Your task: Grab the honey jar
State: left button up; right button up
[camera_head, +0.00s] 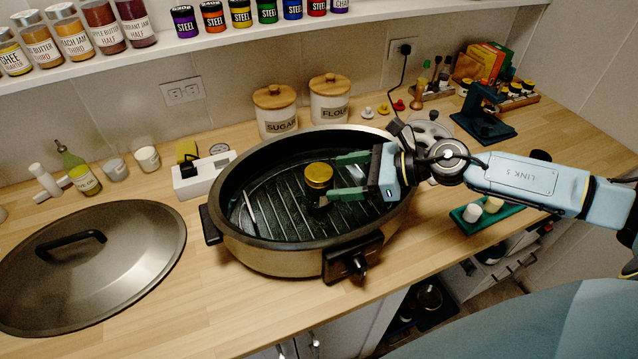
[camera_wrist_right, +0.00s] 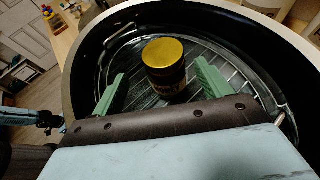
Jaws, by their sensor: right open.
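The honey jar (camera_head: 318,183) is a dark jar with a gold lid. It stands upright on a wire rack inside a large oval roaster pan (camera_head: 282,256). My right gripper (camera_head: 340,175) reaches into the pan from the right. Its green fingers are open, one on each side of the jar in the head view. In the right wrist view the jar (camera_wrist_right: 165,68) sits between and slightly beyond the two green fingers (camera_wrist_right: 160,90), with gaps visible beside it. Part of the label shows there. The lower part of the jar is dark and hard to make out. My left gripper is not in view.
The pan's lid (camera_head: 95,262) lies on the counter at left. Canisters marked sugar (camera_head: 276,112) and flour (camera_head: 330,100) stand behind the pan. A white switch box (camera_head: 203,175) is behind its left side. A green tray (camera_head: 486,214) lies at right under my arm. The pan's rim surrounds the jar.

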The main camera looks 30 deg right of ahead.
aim_at(328, 174)
jog(key=x, duration=0.2)
jog(key=shift+w+a+f, duration=0.1)
jog(key=shift+w+a, duration=0.1)
jog(key=shift+w, duration=0.05)
jog(key=shift+w+a+f+p, duration=0.1)
jog(key=shift+w+a+p, duration=0.3)
jog(key=shift+p, duration=0.15)
jog(key=p+x, duration=0.1)
jog(key=x, duration=0.2)
jog(key=shift+w, duration=0.3)
jog(key=shift+w+a+f, duration=0.15)
jog(key=shift+a+f, duration=0.1)
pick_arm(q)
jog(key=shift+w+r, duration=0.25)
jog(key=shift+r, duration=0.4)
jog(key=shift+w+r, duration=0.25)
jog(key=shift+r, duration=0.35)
pick_arm(e)
jog(key=c, duration=1.5)
